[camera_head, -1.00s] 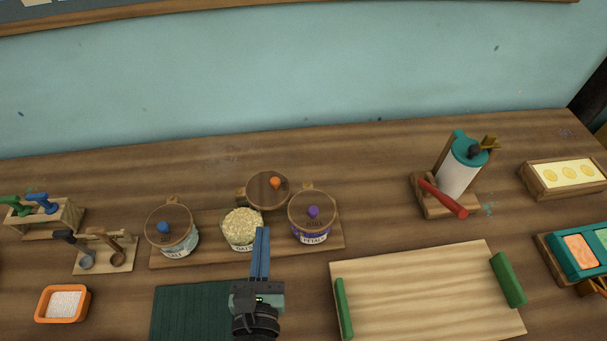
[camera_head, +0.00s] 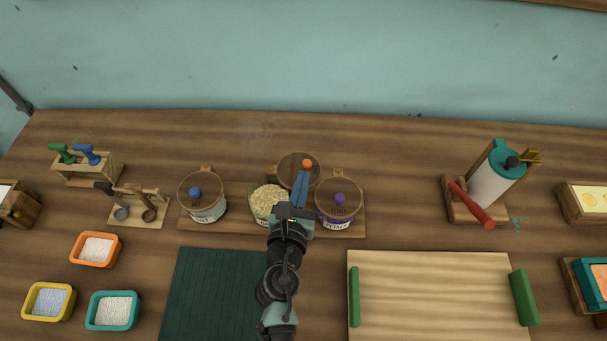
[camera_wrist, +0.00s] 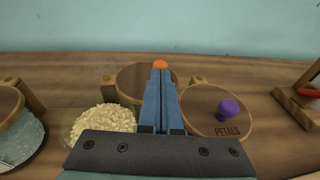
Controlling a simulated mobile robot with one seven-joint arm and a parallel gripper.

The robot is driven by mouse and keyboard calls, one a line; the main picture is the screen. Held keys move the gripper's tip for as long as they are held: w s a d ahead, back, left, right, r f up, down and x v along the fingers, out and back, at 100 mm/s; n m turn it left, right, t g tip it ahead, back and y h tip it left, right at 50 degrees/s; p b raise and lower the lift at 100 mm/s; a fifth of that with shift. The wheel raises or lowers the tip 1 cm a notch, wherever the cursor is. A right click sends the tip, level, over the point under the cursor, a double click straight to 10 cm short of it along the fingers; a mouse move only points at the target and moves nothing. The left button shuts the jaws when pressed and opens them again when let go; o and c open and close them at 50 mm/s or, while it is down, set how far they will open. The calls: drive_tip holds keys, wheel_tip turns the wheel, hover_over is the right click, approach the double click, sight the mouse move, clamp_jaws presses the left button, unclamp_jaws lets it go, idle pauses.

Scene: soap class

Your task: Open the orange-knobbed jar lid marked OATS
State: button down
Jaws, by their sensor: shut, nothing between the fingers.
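The OATS jar (camera_head: 266,203) stands in the middle of a wooden jar board and shows pale oats through its open top. Its round wooden lid (camera_head: 291,168) with an orange knob (camera_head: 307,164) is swung back behind the jar. The oats (camera_wrist: 103,126) also show in the wrist view, left of my fingers. My gripper (camera_head: 305,174) is shut and empty, its blue fingertips just in front of the orange knob in the picture. In the wrist view the fingers overlap the lid (camera_wrist: 135,83) and hide part of it; I cannot tell whether they touch it.
A blue-knobbed jar (camera_head: 203,197) stands left of the oats. The purple-knobbed PETALS jar (camera_head: 339,203) stands close on the right, lid shut. A dark green mat (camera_head: 215,295) and a wooden board (camera_head: 435,295) lie in front. A paper-roll-like stand (camera_head: 490,183) is at the right.

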sight(310, 162)
drive_tip(key=shift+x, duration=0.75)
drive_tip(key=shift+w+d+r, duration=0.15)
drive_tip(key=shift+w+d, duration=0.05)
drive_tip(key=shift+w, duration=0.15)
drive_tip(key=shift+r+p+x, duration=0.2)
drive_tip(key=shift+p+x, duration=0.2)
drive_tip(key=shift+x, duration=0.6)
drive_tip(key=shift+d+f, duration=0.15)
drive_tip(key=shift+s, duration=0.1)
